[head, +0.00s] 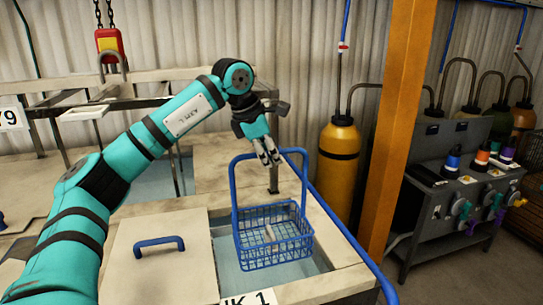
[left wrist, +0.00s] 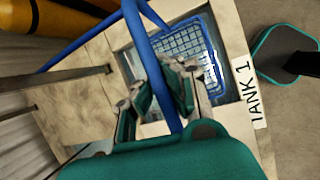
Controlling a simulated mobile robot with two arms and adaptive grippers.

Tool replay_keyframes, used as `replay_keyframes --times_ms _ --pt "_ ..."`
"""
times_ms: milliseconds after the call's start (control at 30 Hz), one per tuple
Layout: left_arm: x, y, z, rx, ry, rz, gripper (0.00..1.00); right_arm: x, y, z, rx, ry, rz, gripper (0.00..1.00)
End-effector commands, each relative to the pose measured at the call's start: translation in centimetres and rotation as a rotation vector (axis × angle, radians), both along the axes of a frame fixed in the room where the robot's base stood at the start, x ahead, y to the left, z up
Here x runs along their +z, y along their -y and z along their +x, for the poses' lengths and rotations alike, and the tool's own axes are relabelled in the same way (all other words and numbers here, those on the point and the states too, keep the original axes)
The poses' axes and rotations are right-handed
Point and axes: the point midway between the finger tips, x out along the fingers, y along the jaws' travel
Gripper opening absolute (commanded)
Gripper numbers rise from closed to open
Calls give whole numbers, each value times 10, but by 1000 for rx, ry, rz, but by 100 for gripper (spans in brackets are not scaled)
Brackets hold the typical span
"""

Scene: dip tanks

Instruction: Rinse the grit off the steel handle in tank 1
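A blue wire basket (head: 274,252) with a tall handle hangs upright at the opening of tank 1 (head: 222,258). It also shows in the left wrist view (left wrist: 180,45). A small pale piece, probably the steel handle (head: 269,232), lies inside the basket; the mesh partly hides it. My left gripper (head: 268,153) is at the top bar of the basket's handle. In the left wrist view its fingers (left wrist: 158,98) lie on both sides of the blue bar and look shut on it. I cannot tell whether the basket's bottom touches the liquid. My right gripper is not in view.
A pale lid with a blue grip (head: 160,244) lies left of the opening. A blue rail (head: 345,232) runs along the tank's right side. An orange post (head: 398,130) and a yellow cylinder (head: 338,170) stand behind right. A red hoist (head: 110,42) hangs at upper left.

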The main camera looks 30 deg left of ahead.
Motion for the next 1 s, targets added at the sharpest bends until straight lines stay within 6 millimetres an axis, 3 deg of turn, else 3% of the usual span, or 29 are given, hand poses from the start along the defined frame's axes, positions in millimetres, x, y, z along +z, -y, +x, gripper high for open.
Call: replay_keyframes --times_ms 1000 --pt "-143 1 0 1 5 -3 0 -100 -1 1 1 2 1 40"
